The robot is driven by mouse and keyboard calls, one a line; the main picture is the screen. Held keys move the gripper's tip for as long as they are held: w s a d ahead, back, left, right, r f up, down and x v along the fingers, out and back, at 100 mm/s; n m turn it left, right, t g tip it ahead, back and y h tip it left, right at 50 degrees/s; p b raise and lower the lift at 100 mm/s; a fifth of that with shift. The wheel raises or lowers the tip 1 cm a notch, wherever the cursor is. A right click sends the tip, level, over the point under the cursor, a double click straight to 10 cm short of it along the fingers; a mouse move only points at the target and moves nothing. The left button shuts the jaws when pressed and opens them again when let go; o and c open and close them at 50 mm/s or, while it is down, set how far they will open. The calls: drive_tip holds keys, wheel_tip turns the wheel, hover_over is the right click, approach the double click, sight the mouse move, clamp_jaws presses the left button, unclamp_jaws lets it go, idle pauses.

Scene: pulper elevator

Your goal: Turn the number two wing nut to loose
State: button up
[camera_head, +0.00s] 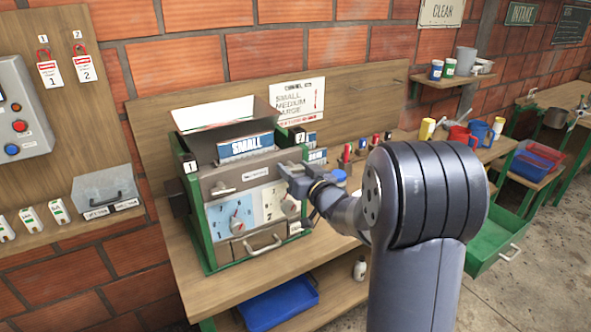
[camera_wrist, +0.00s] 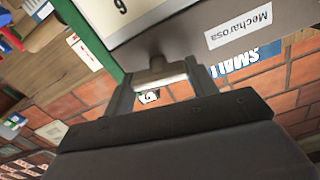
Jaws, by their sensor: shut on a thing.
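The pulper machine (camera_head: 222,187) stands on the bench, with a green frame and a grey front plate labelled "Mecharosa" (camera_wrist: 239,27). My gripper (camera_head: 291,172) is at the upper right of that plate, by the tag marked 2 (camera_head: 300,137). In the wrist view, my gripper (camera_wrist: 159,82) has its two fingers on either side of a small grey metal piece, the number two wing nut (camera_wrist: 157,66), at the plate's edge. The gripper is shut on it. In the head view the nut is hidden by the gripper. Its exact turn angle cannot be told.
Two dials, blue (camera_head: 231,217) and cream (camera_head: 276,201), sit below the plate. A drawer handle (camera_head: 264,244) sticks out underneath. A "SMALL" sign (camera_head: 246,146) stands on top. Coloured bottles and mugs (camera_head: 478,131) stand on the bench to the right. A blue tray (camera_head: 281,303) lies below.

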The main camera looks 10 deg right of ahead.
drive_tip(key=c, duration=0.3)
drive_tip(key=shift+f+n+b, duration=0.15)
drive_tip(key=shift+n+b, duration=0.15)
drive_tip(key=shift+b, duration=0.4)
drive_tip(key=shift+c, duration=0.2)
drive_tip(key=shift+n+b, duration=0.7)
drive_tip(key=shift+b, duration=0.05)
drive_tip(key=o, duration=1)
drive_tip(key=shift+s, duration=0.1)
drive_tip(key=b+v, duration=0.1)
drive_tip(key=v, duration=0.9)
drive_tip(key=shift+s, duration=0.35)
